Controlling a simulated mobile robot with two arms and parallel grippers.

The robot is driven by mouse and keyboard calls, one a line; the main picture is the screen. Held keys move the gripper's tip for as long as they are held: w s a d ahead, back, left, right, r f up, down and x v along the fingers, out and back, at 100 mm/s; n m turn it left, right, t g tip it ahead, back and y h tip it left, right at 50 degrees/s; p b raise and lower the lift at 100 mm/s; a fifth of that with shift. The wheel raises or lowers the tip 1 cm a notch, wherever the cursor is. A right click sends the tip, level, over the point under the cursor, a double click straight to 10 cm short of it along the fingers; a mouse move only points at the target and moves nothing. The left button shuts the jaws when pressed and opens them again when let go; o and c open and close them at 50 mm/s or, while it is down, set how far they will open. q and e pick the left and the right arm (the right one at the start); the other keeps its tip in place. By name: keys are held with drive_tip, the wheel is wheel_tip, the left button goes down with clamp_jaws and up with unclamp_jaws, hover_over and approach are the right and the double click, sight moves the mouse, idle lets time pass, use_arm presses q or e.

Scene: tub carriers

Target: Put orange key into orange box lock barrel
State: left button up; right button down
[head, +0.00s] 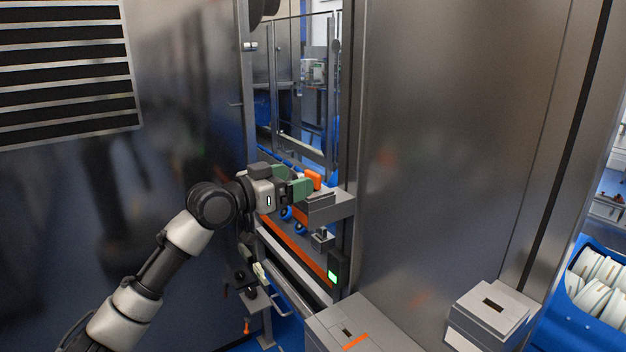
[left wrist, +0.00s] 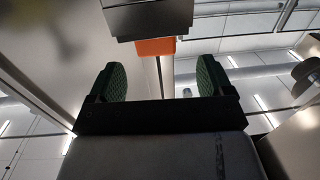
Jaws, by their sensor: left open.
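An orange block-like piece, apparently the orange key's head (head: 313,179), shows at the grey bracket box (head: 330,208) by the machine opening. My left gripper (head: 294,180) has green finger pads and is open beside this piece. In the left wrist view the open pads (left wrist: 160,82) stand apart with nothing between them. The orange piece (left wrist: 156,47) lies beyond the fingertips, partly hidden by a grey box. A grey box with an orange stripe (head: 356,341) and a dark slot stands at the bottom; I cannot tell whether it holds the lock barrel. My right gripper is not in view.
A steel door post and panel (head: 450,150) stand right of the gripper. A dark panel (head: 185,120) fills the left. Another slotted grey box (head: 490,305) stands at lower right, near a blue crate (head: 600,310) of white discs. A small orange piece (head: 247,327) hangs low.

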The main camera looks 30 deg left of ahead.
sight(310, 173)
use_arm(q)
drive_tip(key=p+x, duration=0.2)
drive_tip(key=x, duration=0.1)
drive_tip(key=p+x, duration=0.1)
drive_tip(key=shift+w+d+r, duration=0.3)
drive_tip(key=shift+d, duration=0.05)
drive_tip(key=shift+w+d+f, duration=0.1)
drive_tip(key=shift+w+f, duration=0.1)
drive_tip(key=shift+w, duration=0.15)
drive_tip(key=shift+s, duration=0.1)
drive_tip(key=shift+c, duration=0.3)
drive_tip(key=shift+c, duration=1.1)
drive_tip(key=c, duration=0.8)
drive_tip(key=shift+o, duration=0.2)
drive_tip(key=shift+r, duration=0.15)
